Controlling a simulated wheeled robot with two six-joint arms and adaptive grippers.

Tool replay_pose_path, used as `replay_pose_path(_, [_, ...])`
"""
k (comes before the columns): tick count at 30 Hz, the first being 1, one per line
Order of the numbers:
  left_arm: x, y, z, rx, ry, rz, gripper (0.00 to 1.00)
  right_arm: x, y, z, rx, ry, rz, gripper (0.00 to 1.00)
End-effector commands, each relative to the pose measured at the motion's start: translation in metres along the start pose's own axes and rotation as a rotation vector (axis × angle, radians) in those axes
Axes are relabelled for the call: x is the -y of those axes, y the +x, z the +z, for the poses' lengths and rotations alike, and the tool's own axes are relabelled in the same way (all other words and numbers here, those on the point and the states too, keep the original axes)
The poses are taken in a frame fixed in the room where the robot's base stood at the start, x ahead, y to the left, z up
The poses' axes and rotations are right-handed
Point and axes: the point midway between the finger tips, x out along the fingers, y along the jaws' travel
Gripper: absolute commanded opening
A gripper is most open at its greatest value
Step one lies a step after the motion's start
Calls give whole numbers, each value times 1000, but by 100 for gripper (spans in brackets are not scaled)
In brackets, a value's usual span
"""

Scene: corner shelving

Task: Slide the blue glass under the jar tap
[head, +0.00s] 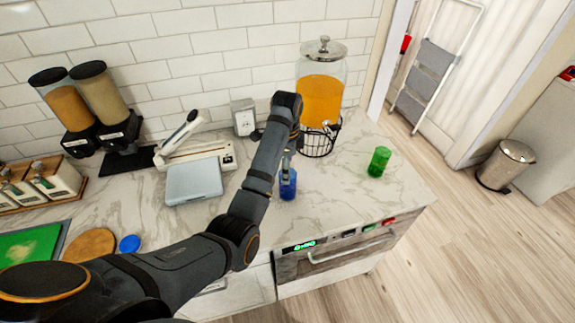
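The blue glass (288,189) stands on the marble counter, in front of and a little left of the drink jar (320,102). The jar is clear with orange liquid and sits on a black wire stand (319,142). Whether the fingers are closed on the glass is too small to tell. My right gripper is not in view.
A green glass (379,162) stands to the right on the counter. A grey-blue flat box (194,182), a white appliance (196,155) and two cereal dispensers (105,105) are on the left. The counter between the blue and green glasses is clear. The counter's front edge is near the blue glass.

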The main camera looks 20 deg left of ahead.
Motion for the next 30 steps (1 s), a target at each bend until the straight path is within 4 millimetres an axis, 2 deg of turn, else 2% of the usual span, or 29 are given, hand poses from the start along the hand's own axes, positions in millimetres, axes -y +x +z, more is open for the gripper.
replay_pose_path(2, [0,5,0,0,0,0,79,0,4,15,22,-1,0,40])
replay_pose_path(5, [0,14,0,0,0,0,79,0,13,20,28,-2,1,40])
replay_pose_path(8, [0,29,0,0,-1,0,79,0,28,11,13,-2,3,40])
replay_pose_path(12, [0,56,0,0,-1,0,79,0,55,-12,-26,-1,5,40])
replay_pose_path(17, [0,86,0,0,-1,0,79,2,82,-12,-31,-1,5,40])
replay_pose_path(21, [0,96,0,1,-1,2,79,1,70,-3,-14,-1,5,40])
replay_pose_path(24, [0,103,0,0,-1,-1,79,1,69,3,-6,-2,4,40])
replay_pose_path(30, [0,104,0,0,-1,-1,79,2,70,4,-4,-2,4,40])
